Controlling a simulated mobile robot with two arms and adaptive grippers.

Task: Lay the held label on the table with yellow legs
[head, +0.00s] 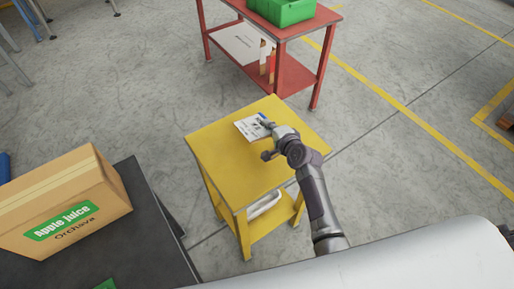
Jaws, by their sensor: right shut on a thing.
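The table with yellow legs (222,160) stands in the middle of the head view. Its top is yellow too, and a lower shelf shows below. My right gripper (268,130) is over the far part of the tabletop and is shut on the label (249,127). The label is a small white sheet with blue and dark print. It is over the table's far left part; I cannot tell whether it touches the top. The gripper covers its right end. My left gripper is not in view.
A cardboard apple juice box (68,199) sits on a dark surface (150,231) at the left. A red table (284,31) with a green crate (283,10) stands behind the yellow one. A white curved item (264,205) lies on the yellow table's lower shelf. The yellow tabletop's near part is bare.

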